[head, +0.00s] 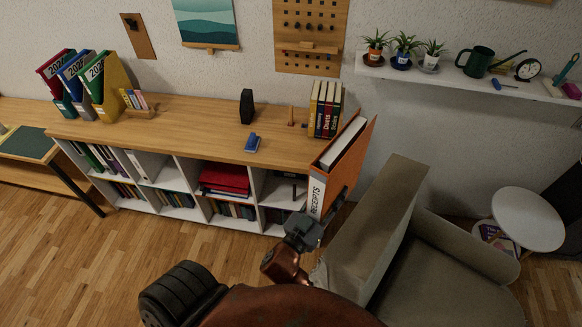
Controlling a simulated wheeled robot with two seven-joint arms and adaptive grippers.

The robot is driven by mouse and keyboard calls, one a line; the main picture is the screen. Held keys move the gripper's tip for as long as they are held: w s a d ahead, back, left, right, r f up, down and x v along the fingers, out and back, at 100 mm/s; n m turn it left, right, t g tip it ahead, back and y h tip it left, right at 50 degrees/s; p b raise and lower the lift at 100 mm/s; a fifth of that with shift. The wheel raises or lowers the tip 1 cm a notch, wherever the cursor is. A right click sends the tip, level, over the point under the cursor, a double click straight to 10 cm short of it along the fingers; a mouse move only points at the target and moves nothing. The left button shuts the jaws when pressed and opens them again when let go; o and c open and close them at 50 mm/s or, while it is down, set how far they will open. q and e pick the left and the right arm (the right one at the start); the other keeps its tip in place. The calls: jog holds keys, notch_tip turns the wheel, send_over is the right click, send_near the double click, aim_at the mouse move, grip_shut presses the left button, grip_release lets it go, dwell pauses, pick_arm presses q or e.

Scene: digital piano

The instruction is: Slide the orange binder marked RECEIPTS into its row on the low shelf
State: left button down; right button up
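The binder looks held off the floor. A row of binders (104,158), dark, green and white, stands in the shelf's upper left compartment. My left gripper is not in view.
A grey-beige armchair (440,265) stands close to the right of the binder. A red stack (224,178) fills another compartment. Floor at left front is clear.

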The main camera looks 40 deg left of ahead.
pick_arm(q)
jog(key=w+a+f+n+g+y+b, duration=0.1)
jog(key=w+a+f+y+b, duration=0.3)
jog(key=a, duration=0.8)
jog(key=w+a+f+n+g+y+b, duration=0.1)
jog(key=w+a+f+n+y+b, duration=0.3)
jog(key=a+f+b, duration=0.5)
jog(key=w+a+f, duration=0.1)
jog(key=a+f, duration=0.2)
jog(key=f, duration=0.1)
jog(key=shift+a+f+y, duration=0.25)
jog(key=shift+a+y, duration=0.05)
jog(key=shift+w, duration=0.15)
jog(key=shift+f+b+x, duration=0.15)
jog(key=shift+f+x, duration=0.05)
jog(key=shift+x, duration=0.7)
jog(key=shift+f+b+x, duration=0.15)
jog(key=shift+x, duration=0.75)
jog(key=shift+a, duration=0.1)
